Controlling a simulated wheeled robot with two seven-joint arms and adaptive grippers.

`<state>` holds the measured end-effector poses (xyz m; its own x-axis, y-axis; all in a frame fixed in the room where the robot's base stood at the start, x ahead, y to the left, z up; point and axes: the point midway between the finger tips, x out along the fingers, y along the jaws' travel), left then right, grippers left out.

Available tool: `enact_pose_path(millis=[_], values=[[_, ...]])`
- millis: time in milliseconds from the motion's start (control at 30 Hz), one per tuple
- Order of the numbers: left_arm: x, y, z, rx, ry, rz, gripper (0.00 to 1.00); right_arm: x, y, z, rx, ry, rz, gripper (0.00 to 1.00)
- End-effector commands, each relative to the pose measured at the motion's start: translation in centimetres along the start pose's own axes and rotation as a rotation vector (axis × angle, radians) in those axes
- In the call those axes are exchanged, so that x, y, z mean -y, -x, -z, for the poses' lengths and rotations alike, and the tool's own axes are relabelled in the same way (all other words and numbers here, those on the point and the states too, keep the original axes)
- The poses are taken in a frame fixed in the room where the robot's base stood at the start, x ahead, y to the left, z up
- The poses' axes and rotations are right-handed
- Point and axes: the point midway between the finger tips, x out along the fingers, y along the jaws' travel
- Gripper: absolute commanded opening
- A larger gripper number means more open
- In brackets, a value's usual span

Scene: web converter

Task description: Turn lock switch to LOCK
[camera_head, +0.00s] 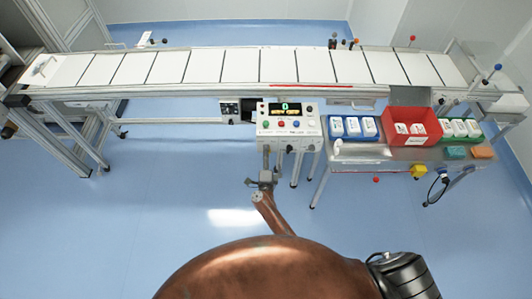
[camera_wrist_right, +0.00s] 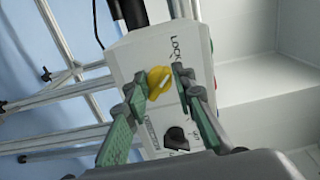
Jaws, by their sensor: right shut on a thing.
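The lock switch is a yellow knob (camera_wrist_right: 160,82) on a white control box (camera_wrist_right: 140,60) in the right wrist view. The word LOCK is printed above it, and more lettering below is partly hidden by a finger. My right gripper (camera_wrist_right: 162,86) has its green fingers on either side of the knob and is shut on it. I cannot tell exactly which mark the knob points to. In the head view my right gripper (camera_head: 265,160) reaches up to the lower front of the control box (camera_head: 288,122), and the knob is hidden there. My left gripper is not in view.
A black rotary switch (camera_wrist_right: 177,138) sits below the knob, and a red button (camera_wrist_right: 215,82) is at the box's right side. The conveyor (camera_head: 220,66) runs behind the box. A side table (camera_head: 350,152) with blue, red and green bins stands right. Floor at left is clear.

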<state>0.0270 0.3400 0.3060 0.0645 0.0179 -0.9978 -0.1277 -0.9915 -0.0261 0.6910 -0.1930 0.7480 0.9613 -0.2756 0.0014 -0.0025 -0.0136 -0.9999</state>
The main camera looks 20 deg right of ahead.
Motion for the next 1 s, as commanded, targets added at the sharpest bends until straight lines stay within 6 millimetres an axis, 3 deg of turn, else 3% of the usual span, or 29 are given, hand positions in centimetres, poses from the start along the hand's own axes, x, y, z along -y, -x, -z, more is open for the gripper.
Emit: enact_pose_path(millis=[267,300,500,833,1000], values=[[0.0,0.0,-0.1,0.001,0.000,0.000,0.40,-0.7,0.4,-0.1,0.003,0.004,-0.012,0.00],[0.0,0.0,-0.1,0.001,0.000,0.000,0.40,-0.7,0.4,-0.1,0.003,0.004,-0.012,0.25],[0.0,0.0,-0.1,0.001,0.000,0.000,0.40,-0.6,0.3,0.0,0.001,0.003,-0.010,0.39],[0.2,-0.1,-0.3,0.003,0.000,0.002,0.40,-0.3,0.1,0.1,0.000,-0.013,-0.003,0.40],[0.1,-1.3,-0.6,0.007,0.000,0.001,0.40,-0.5,0.1,0.2,0.000,-0.140,-0.001,0.40]])
